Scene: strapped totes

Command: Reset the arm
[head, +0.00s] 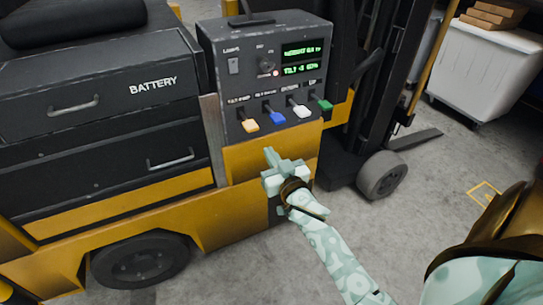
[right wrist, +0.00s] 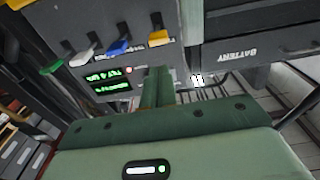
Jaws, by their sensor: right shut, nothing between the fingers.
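My right gripper (head: 271,154) is shut and empty in front of the forklift's yellow panel, below the control box (head: 272,80). Its closed fingers (right wrist: 158,88) point up the middle of the right wrist view. Along the box's lower face, left to right in the head view, are an orange lever (head: 250,125), a blue lever (head: 273,116), a white lever (head: 299,109) and a green lever (head: 322,104). The gripper looks clear of the levers. The small display text (head: 302,68) is only partly readable. My left gripper is out of view.
The forklift's battery drawers (head: 100,110) stand left of the control box. A front wheel (head: 381,176) and fork (head: 415,139) are to the right. A white bin (head: 485,75) with brown boxes stands at the back right. Grey floor is open in the foreground.

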